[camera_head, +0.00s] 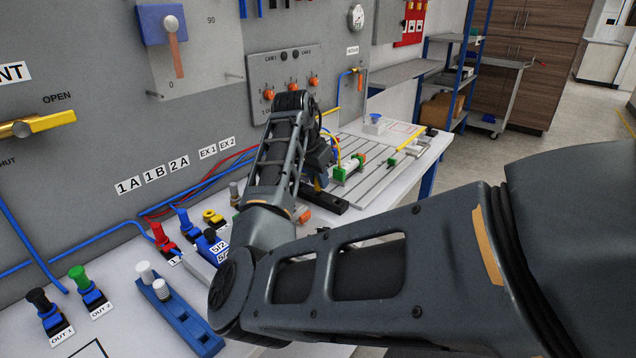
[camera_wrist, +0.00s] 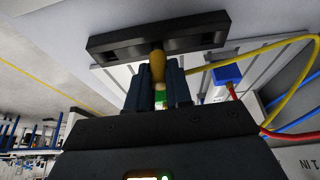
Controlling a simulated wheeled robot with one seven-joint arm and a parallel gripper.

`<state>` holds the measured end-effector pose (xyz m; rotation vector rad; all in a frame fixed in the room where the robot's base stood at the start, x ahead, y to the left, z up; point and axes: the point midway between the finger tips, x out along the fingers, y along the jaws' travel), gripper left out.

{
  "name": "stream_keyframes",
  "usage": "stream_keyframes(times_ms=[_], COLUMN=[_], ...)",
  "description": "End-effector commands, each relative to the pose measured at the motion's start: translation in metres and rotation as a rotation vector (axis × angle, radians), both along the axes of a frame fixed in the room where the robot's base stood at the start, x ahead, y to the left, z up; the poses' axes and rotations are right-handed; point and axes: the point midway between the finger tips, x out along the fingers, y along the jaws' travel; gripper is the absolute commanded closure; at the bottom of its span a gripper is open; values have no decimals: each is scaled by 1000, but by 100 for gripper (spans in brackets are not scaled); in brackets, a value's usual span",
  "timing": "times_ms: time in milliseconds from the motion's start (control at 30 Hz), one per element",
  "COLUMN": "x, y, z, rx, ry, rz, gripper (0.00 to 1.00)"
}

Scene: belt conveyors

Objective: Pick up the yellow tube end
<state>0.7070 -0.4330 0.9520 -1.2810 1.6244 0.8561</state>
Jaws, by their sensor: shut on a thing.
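My gripper (camera_wrist: 158,80) shows in the wrist view with its two dark blue fingers closed around the yellow tube end (camera_wrist: 157,64). The tube end stands out between the fingertips, toward a black bar (camera_wrist: 205,27). I cannot tell whether it touches the bar. A thin yellow tube (camera_wrist: 250,51) runs off to the right from behind the fingers. In the head view, my arm hides most of the gripper and the tube end. Part of the yellow tube (camera_head: 337,150) shows just right of my wrist.
The black bar (camera_head: 328,199) lies at the front of a grooved plate (camera_head: 378,178) on the white bench. A green-ended cylinder (camera_head: 349,168) is on the plate. Labelled plugs, red and blue tubes and a blue block (camera_head: 185,321) crowd the bench at left. A grey panel rises behind.

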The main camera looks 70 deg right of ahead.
Motion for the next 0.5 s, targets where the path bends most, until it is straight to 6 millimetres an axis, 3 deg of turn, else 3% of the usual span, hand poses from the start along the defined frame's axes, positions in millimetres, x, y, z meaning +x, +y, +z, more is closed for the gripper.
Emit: stream_keyframes(times_ms=[167,500], x=[-1,-58], y=[-1,-52], z=[30,72], rx=[-4,-1], ry=[-3,-3], rz=[-4,-6], gripper=[100,100])
